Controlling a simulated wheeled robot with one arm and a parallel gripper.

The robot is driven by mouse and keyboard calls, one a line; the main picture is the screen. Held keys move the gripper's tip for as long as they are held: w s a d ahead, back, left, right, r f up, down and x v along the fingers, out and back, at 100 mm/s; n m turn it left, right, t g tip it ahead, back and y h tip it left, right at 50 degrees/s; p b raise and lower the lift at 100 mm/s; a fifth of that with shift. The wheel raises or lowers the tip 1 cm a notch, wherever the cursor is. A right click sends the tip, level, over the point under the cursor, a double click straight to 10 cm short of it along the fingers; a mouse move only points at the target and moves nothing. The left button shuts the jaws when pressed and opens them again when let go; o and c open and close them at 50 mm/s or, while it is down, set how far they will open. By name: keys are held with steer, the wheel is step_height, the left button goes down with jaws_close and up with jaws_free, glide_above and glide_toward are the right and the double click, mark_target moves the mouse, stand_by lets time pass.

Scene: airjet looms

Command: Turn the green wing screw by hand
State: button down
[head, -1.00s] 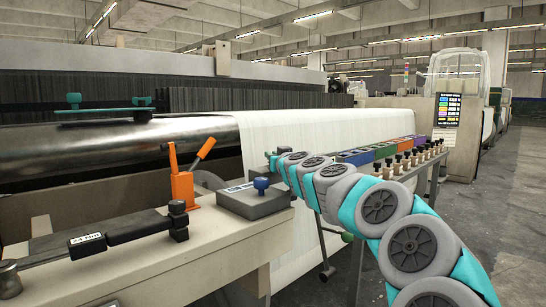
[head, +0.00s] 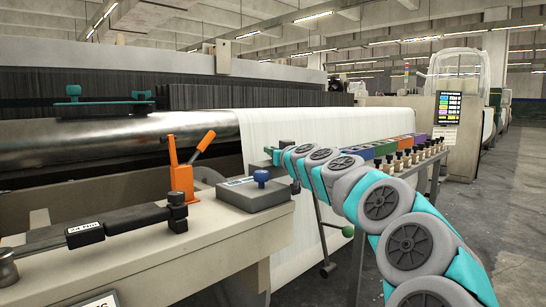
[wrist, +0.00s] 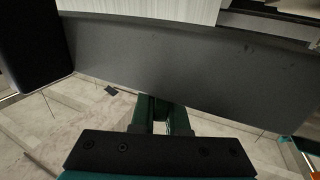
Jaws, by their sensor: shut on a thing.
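My gripper (head: 271,152) is at the far end of my arm, in front of the white warp sheet, and looks very small in the head view. In the wrist view my gripper (wrist: 160,108) is shut, with dark green pieces close together below the edge of a broad grey bar (wrist: 180,62). The green wing screw cannot be told apart from the gripper's fingers; the grip point is dark and partly hidden by the bar. I cannot tell the screw's angle.
A grey box with a blue knob (head: 261,176) and an orange lever bracket (head: 181,178) stand left of the gripper. A rack of coloured boxes (head: 385,149) lies behind my arm. A green ball knob (head: 347,231) sits lower right. Open floor lies at right.

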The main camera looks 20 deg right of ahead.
steer(key=n+g+y+p, duration=0.1)
steer(key=n+y+p, duration=0.1)
steer(key=n+y, duration=0.1)
steer(key=a+n+g+y+p, duration=0.1)
steer(key=n+g+y+p, duration=0.1)
steer(key=y, duration=0.3)
steer(key=a+n+g+y+p, duration=0.1)
steer(key=n+g+y+p, duration=0.1)
steer(key=y, duration=0.3)
steer(key=shift+s+r+n, duration=0.2)
steer(key=shift+s+n, duration=0.15)
steer(key=shift+n, duration=0.55)
steer(key=p, duration=0.1)
steer(key=n+g+y+p, duration=0.1)
steer(key=n+g+p, duration=0.1)
steer(key=p, duration=0.1)
steer(key=shift+s+a+f+y, duration=0.15)
steer(key=shift+s+a+y, duration=0.1)
steer(key=shift+y, duration=0.15)
steer(key=c, duration=0.9)
jaws_free()
steer(key=shift+a, duration=0.1)
